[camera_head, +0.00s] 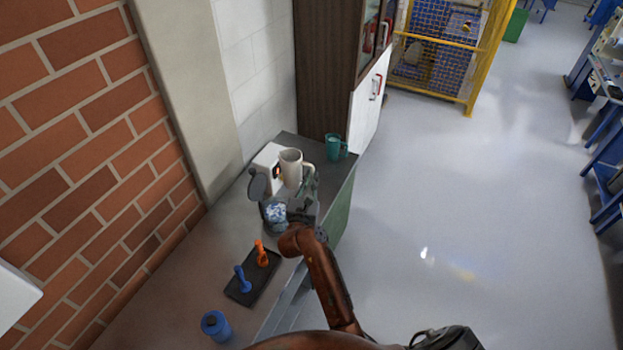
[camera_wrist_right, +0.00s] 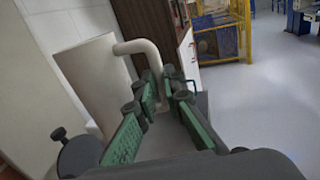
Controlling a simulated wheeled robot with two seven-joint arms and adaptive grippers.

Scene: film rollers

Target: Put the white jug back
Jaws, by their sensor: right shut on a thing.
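The white jug (camera_head: 291,168) is upright at the far part of the counter, in front of a white box. In the right wrist view the jug (camera_wrist_right: 92,78) fills the left side, and its handle curves down to my fingertips. My right gripper (camera_head: 306,186) is beside the jug, shut on its handle; its green-padded fingers show in the right wrist view (camera_wrist_right: 166,88). The jug's base is hidden by the gripper, so I cannot tell whether it touches the counter. My left gripper is not in view.
A teal mug (camera_head: 335,148) stands right of the jug, near the cabinet (camera_head: 325,75). The white box (camera_head: 266,160) is close behind. A jar with blue-white contents (camera_head: 275,212), a black tray (camera_head: 245,297) with orange and blue items, and a blue container (camera_head: 215,325) are nearer.

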